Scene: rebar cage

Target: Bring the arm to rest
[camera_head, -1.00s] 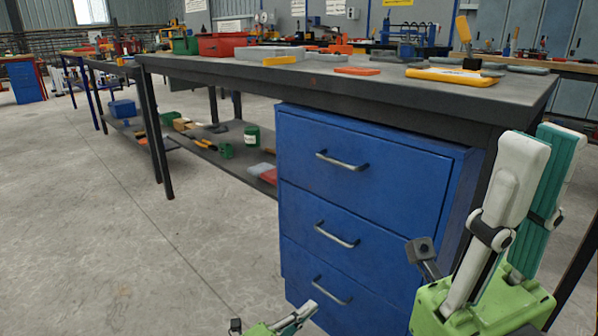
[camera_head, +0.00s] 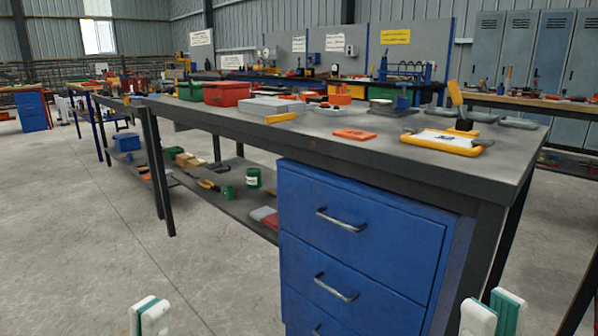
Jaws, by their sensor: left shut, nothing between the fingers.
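My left gripper (camera_head: 150,315) shows only its white and green fingertips at the bottom edge, left of centre. The fingers are together and hold nothing, over the bare floor in the picture. My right gripper (camera_head: 492,314) shows only its fingertips at the bottom right, in front of the drawer cabinet's right side. A white finger and a finger with a green pad stand apart, with nothing seen between them. Both arms and the rest of both grippers are out of view.
A dark workbench (camera_head: 330,150) carries a red box (camera_head: 227,94), an orange piece (camera_head: 354,134) and a yellow-framed clipboard (camera_head: 440,142). A blue drawer cabinet (camera_head: 360,215) stands under its near end. Open concrete floor (camera_head: 90,230) lies to the left.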

